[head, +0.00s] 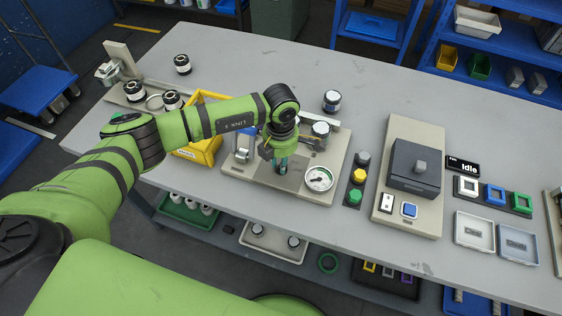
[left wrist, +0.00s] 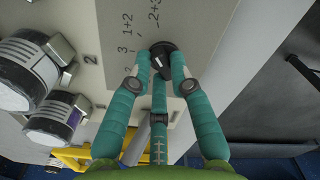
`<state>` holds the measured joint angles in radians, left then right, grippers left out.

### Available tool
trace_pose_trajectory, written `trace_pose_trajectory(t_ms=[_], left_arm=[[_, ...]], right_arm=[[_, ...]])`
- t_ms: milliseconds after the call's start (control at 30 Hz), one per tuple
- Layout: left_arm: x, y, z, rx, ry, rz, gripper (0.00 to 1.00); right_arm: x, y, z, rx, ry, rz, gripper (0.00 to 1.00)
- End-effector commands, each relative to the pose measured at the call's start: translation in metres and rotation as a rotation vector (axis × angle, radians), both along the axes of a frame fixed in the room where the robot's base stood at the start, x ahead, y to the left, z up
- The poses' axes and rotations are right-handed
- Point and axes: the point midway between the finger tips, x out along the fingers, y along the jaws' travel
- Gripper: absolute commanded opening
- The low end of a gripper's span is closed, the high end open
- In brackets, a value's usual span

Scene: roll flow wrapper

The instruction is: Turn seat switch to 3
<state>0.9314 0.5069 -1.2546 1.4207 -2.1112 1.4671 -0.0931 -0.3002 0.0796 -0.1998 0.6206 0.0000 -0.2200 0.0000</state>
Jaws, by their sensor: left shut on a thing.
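The seat switch is a small black knob (left wrist: 161,49) on a beige panel (left wrist: 112,13) in the left wrist view. Printed labels such as "3", "1+2" and "2" are beside it. My left gripper (left wrist: 160,68) has teal fingers closed around the knob. A pale mark shows on the knob, but I cannot tell which label it points to. In the head view my left gripper (head: 281,162) reaches down over the beige board, and hides the knob there. My right gripper is not in view.
On the same board are a round gauge (head: 319,178) and a metal fitting (head: 243,150). A yellow bin (head: 205,150) stands close on the left. Coloured buttons (head: 357,176) and a dark grey box (head: 413,167) are on the right. The table's back is mostly clear.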

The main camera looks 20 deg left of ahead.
Motion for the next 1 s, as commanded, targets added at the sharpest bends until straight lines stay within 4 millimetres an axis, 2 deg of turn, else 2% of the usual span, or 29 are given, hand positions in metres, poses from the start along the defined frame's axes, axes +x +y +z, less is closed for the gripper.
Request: trace_pose_trajectory(t_ms=[600,1000], left_arm=[[-0.002,0.002,-0.001,0.001,0.001,0.578,0.00],[-0.004,0.002,-0.001,0.000,0.000,0.834,0.00]], right_arm=[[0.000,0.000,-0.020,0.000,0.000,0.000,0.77],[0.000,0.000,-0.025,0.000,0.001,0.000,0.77]])
